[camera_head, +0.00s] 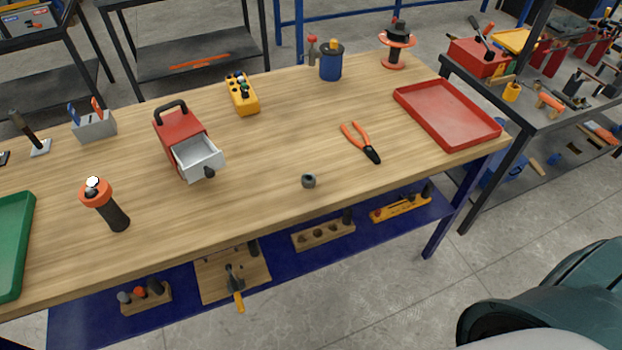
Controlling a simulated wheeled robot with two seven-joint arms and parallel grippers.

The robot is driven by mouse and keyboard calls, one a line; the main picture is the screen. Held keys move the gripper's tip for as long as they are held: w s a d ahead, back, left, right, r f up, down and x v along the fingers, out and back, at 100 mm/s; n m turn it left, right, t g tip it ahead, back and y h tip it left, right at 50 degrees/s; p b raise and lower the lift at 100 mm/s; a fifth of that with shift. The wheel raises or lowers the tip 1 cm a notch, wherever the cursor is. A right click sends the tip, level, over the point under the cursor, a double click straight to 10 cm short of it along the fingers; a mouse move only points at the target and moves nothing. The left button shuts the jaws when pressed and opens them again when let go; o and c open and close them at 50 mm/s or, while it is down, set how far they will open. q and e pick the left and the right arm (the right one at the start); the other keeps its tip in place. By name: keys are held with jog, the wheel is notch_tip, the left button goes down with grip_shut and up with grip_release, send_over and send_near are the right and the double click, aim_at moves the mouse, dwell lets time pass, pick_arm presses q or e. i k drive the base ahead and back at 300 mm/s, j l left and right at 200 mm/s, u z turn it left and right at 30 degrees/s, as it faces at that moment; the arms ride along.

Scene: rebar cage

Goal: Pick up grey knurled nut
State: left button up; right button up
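A small grey knurled nut (308,181) lies on the wooden table (270,140) near its front edge, right of the middle. It stands alone with bare wood around it. Neither my left nor my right gripper shows in the head view.
A red box with an open drawer (200,157) stands left of the nut. Orange-handled pliers (360,142) lie behind it to the right. A red tray (447,115) is at the right end, a green tray (12,245) at the left.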

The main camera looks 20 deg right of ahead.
aim_at(308, 180)
jog(key=l, duration=1.85)
jog(key=i+u, duration=0.05)
jog(key=i, duration=0.05)
